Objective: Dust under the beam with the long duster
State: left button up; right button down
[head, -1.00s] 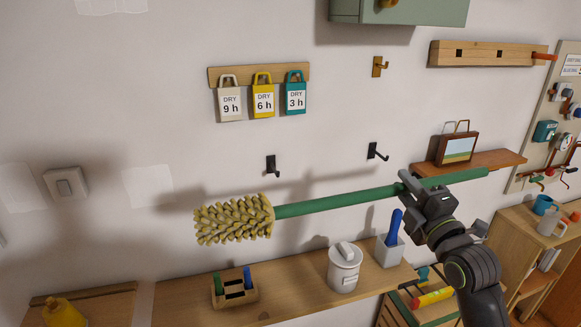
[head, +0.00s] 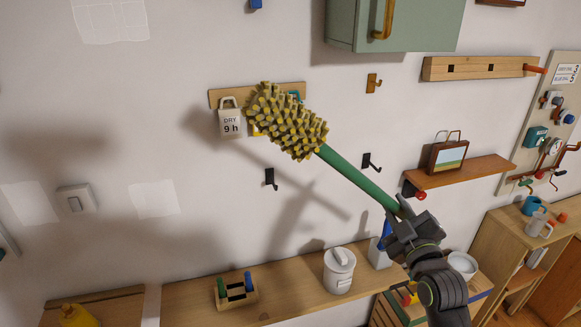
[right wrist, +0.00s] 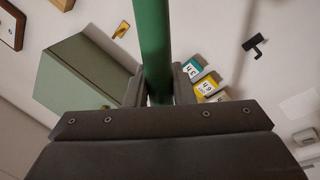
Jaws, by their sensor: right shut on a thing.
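The long duster has a green handle (head: 358,180) and a bristly yellow head (head: 287,121). My right gripper (head: 403,215) is shut on the handle, which slants up and left to the head. The head is raised in front of the hanging tags and hides most of the yellow and teal ones. In the right wrist view the handle (right wrist: 152,45) runs straight out between the fingers (right wrist: 157,92). A wooden bar with square holes (head: 490,68) is on the wall at upper right; I cannot tell if it is the beam. My left gripper is not in view.
A green cabinet (head: 415,28) hangs above right of the duster head. Black hooks (head: 270,179) and a small shelf (head: 470,175) with a framed picture (head: 449,154) are on the wall. A white canister (head: 339,272) stands on the wooden counter (head: 290,281). The left wall is mostly bare.

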jog(key=m, duration=0.5)
jog(key=shift+f+g+h, duration=0.1)
jog(key=shift+g+h, duration=0.2)
jog(key=m, duration=0.5)
jog(key=shift+g+h, duration=0.3)
jog(key=shift+g, duration=0.1)
